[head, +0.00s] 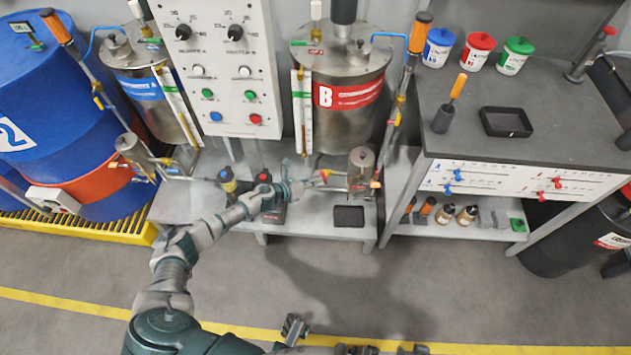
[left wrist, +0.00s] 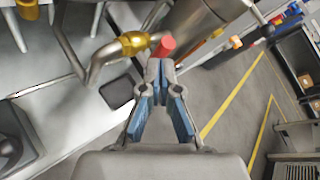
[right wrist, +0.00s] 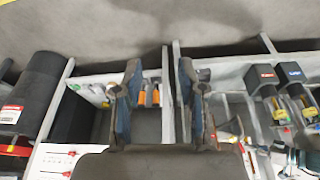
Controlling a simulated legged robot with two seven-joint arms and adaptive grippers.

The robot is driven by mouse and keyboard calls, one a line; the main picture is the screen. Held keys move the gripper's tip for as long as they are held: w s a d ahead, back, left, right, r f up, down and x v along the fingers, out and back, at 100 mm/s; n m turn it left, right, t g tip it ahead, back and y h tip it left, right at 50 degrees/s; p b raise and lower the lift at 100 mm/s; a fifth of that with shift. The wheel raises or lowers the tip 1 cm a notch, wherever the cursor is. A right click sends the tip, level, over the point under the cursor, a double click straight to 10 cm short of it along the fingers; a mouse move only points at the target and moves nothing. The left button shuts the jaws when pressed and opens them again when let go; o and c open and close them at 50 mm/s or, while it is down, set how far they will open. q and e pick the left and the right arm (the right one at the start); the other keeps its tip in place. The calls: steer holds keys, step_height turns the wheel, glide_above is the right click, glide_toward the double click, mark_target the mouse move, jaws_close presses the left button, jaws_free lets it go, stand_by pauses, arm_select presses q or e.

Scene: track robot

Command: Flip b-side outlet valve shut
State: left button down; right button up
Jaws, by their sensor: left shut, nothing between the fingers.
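The B tank (head: 350,122) with its red label stands at the back centre of the head view. Below it, the outlet valve has a small red handle (head: 322,178) on its pipe. In the left wrist view the red handle (left wrist: 164,46) sits beside a yellow valve body (left wrist: 132,43). My left gripper (head: 305,184) is at the handle. In its wrist view my left gripper (left wrist: 160,66) is shut and empty, its tips right below the handle; I cannot tell whether they touch. My right gripper (right wrist: 158,68) is open and empty in its wrist view.
A metal cup (head: 361,168) stands right of the valve. A small black tray (head: 349,217) lies on the low bench. The A tank (head: 140,86) and blue drum (head: 60,120) are at left; a grey workbench (head: 550,125) is at right. The floor in front is clear.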

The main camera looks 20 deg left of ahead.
arm_select(q)
steer(key=shift+d+r+p, duration=0.2)
steer(key=shift+r+p, duration=0.45)
steer(key=shift+r, duration=0.25)
arm_select(e)
steer(key=shift+w+d+r, duration=0.15)
steer(key=shift+d+r, duration=0.05)
steer(key=shift+r, duration=0.6)
arm_select(q)
steer(key=shift+a+f, duration=0.1)
arm_select(e)
steer(key=shift+a, duration=0.1)
